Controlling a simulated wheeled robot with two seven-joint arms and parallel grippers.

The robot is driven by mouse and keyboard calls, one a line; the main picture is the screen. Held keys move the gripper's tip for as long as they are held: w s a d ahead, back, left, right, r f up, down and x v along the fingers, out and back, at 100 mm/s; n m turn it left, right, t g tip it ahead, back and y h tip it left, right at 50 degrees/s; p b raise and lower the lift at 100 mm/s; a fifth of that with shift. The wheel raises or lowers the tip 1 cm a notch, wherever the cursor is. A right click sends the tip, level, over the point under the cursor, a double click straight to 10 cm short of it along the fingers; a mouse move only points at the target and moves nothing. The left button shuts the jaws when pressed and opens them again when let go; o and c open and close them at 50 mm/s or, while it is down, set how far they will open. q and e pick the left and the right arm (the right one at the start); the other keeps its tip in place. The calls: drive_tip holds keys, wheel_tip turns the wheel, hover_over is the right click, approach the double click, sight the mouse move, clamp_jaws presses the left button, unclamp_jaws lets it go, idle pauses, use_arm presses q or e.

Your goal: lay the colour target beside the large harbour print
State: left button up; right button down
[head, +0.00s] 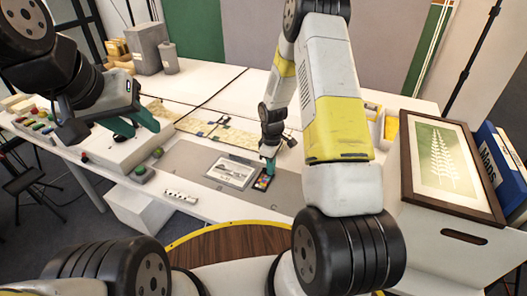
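The colour target (262,181), a small dark card with coloured patches, is just right of the large harbour print (231,173), a pale sheet with a grey picture on the grey mat (285,187). The target looks flat or nearly so; I cannot tell whether it touches the mat. My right gripper (270,164) points down at the target's upper right end, its teal fingertip at or against it. Its grip is too small and hidden to judge. My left gripper (134,124) is empty above the table's left side, its teal fingers apart.
A scale bar (181,196) lies at the table's front edge. A green button (140,171) is left of the mat. A framed fern picture (440,160) rests on a white box at right. Grey boxes (148,47) stand at back left. The white back tabletop is mostly clear.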

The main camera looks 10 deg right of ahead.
drive_tip(key=shift+f, duration=0.2)
drive_tip(key=c, duration=1.7)
unclamp_jaws()
drive_tip(key=shift+r, duration=0.1)
